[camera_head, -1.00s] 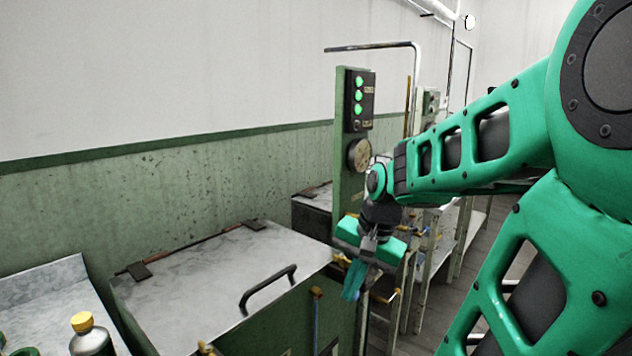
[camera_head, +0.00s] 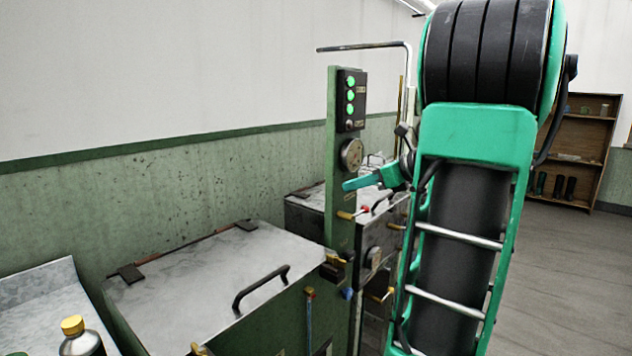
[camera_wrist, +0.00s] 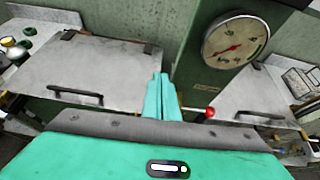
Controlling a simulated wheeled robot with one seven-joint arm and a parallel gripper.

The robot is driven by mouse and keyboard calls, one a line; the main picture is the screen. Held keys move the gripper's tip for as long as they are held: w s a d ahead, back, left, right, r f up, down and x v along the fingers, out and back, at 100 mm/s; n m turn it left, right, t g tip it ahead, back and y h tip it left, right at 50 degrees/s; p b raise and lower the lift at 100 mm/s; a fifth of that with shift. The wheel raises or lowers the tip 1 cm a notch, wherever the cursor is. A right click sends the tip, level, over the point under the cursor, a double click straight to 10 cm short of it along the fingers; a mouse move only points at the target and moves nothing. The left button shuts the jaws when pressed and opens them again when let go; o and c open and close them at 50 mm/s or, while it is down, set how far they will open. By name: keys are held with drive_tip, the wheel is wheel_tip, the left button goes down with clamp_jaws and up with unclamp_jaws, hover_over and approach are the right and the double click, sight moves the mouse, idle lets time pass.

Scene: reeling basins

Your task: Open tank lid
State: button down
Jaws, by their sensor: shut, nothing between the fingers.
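The near tank's grey metal lid (camera_head: 200,275) lies flat and closed on its green tank, with a black handle (camera_head: 261,287) along its front edge and hinges at the wall side. In the wrist view the same lid (camera_wrist: 90,68) and its handle (camera_wrist: 75,95) are to the left. My gripper (camera_head: 346,186) is shut and empty, pointing left in front of the green post, above and to the right of the handle. In the wrist view its fingertips (camera_wrist: 158,78) are together. A second closed lid (camera_wrist: 250,92) with a black handle is to the right.
A green post (camera_head: 335,170) with lit green lamps and a gauge (camera_head: 352,155) stands between the tanks. A red-knobbed lever (camera_wrist: 208,112) sticks out near my fingers. A yellow-capped bottle (camera_head: 78,338) stands at lower left. A shelf (camera_head: 575,150) stands at far right.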

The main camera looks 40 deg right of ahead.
drive_tip(key=w+a, duration=0.1)
drive_tip(key=w, duration=1)
drive_tip(key=shift+w+a+f, duration=0.15)
drive_tip(key=shift+a+f, duration=0.15)
drive_tip(key=shift+a, duration=0.05)
drive_tip(key=shift+f, duration=0.1)
idle(1.2)
